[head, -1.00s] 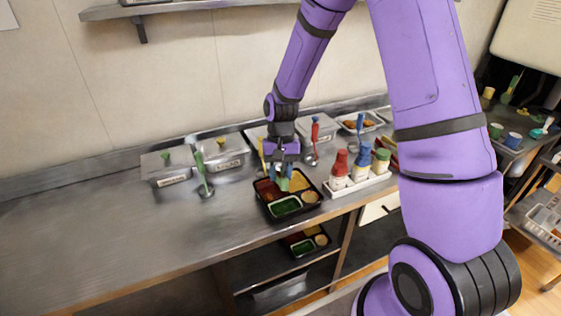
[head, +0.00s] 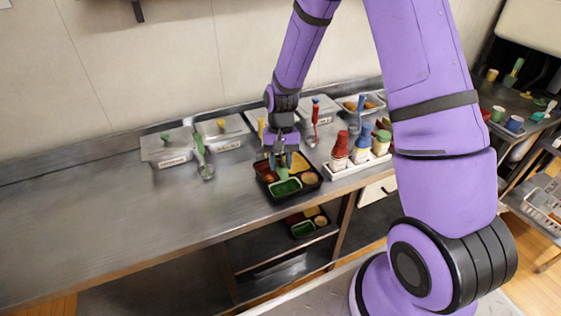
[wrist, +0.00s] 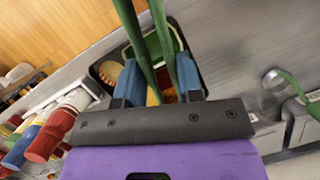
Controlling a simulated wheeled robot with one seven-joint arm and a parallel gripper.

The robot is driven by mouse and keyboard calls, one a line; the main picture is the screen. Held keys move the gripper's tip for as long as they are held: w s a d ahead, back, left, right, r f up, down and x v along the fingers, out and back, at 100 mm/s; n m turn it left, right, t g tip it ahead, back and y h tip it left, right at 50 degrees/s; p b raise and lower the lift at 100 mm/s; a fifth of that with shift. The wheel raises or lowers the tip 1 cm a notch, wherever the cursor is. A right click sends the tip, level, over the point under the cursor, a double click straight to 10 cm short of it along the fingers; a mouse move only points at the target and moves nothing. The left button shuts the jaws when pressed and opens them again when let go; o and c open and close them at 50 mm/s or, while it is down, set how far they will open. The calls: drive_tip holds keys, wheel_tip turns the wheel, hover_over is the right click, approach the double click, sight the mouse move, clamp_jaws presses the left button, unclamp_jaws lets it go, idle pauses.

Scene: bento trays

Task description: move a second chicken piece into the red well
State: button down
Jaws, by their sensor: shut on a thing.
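My gripper (head: 281,157) is low over the black bento tray (head: 271,197). In the wrist view my gripper (wrist: 160,85) has its two blue fingers shut on green tongs (wrist: 138,40). The tongs also show in the head view (head: 281,172), their lower end over the middle of the tray. The tray has a reddish well (head: 265,171) at left, a green well (head: 285,187) in front, a yellow well (head: 301,163) behind and a tan round one at right. Brown-orange pieces, apparently chicken, lie in a pan (head: 347,104) at the back right. Whether the tongs hold a piece is hidden.
A white caddy (head: 340,173) with red, blue and green-topped bottles stands right of the tray. The counter's left is clear. Another filled tray (head: 305,222) sits on the shelf below.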

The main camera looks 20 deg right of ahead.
drive_tip(key=shift+f, duration=1.55)
drive_tip(key=c, duration=1.1)
unclamp_jaws()
drive_tip(key=shift+c, duration=0.2)
drive_tip(key=shift+r, duration=0.1)
wheel_tip(320, 180, up, 12)
drive_tip(key=shift+c, duration=0.9)
